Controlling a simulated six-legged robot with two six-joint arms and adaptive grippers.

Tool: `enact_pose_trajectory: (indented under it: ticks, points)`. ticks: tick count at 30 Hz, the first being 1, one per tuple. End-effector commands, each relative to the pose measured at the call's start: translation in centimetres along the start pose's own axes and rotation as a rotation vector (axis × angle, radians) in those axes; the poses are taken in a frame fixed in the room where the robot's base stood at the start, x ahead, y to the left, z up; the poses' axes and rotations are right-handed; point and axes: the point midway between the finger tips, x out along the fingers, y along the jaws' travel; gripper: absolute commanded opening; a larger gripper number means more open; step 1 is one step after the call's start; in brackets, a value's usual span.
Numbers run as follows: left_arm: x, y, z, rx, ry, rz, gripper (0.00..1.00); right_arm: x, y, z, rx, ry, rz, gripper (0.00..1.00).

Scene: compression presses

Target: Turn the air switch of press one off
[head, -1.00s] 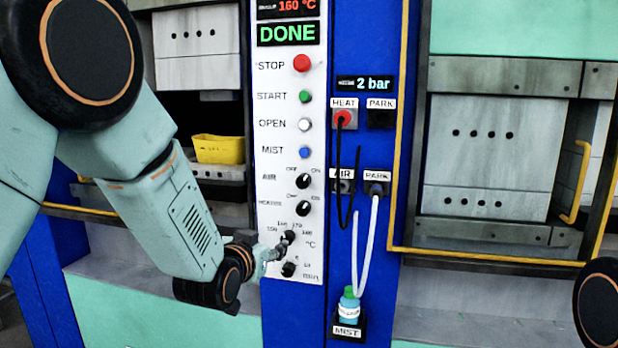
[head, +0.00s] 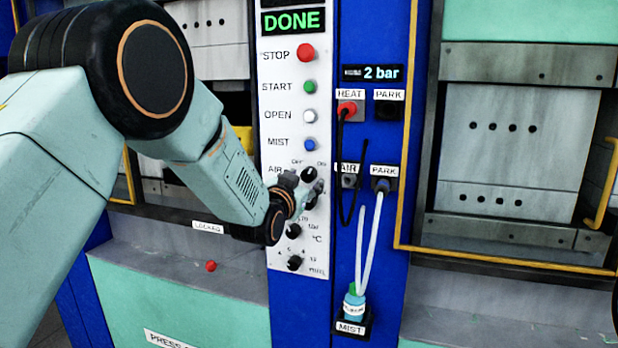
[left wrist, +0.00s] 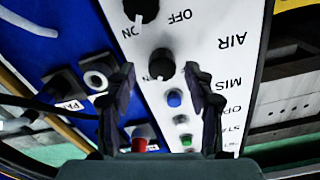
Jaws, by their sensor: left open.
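The AIR switch (head: 308,174) is a round black knob on the white control panel (head: 285,110), beside the AIR label and below the blue MIST button. In the left wrist view, upside down, the AIR knob (left wrist: 160,65) appears between my fingertips, with a pale mark on its lower edge. I cannot tell for sure which position it points to. My left gripper (head: 302,190) is open in front of the panel, just below the AIR knob, covering much of the heater knob. In the wrist view its fingers (left wrist: 160,76) stand apart; contact is unclear. My right gripper is out of view.
Above are the MIST (head: 310,144), OPEN, START and STOP (head: 305,52) buttons; below are two dials (head: 294,230). Right of the panel, a black cable (head: 340,170) and white hoses (head: 370,250) hang near sockets. A red knob (head: 211,266) is on the left press ledge.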

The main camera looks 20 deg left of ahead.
Motion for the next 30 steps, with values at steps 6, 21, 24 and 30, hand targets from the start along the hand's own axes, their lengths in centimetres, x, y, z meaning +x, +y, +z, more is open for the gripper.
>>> enact_pose_trajectory:
  ticks: [6,21,24,30]
  points:
    - [2.0,0.1,-0.1,0.0,0.001,0.0,0.54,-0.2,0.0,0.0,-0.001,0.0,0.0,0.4]
    - [2.6,0.3,-0.1,-0.001,-0.001,0.0,0.46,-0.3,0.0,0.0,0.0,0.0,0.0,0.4]
    - [2.6,0.3,-0.1,-0.001,0.0,0.0,0.37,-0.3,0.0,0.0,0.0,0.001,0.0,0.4]
    - [2.6,0.3,-0.1,-0.001,0.001,-0.001,0.2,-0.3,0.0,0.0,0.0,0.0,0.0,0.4]
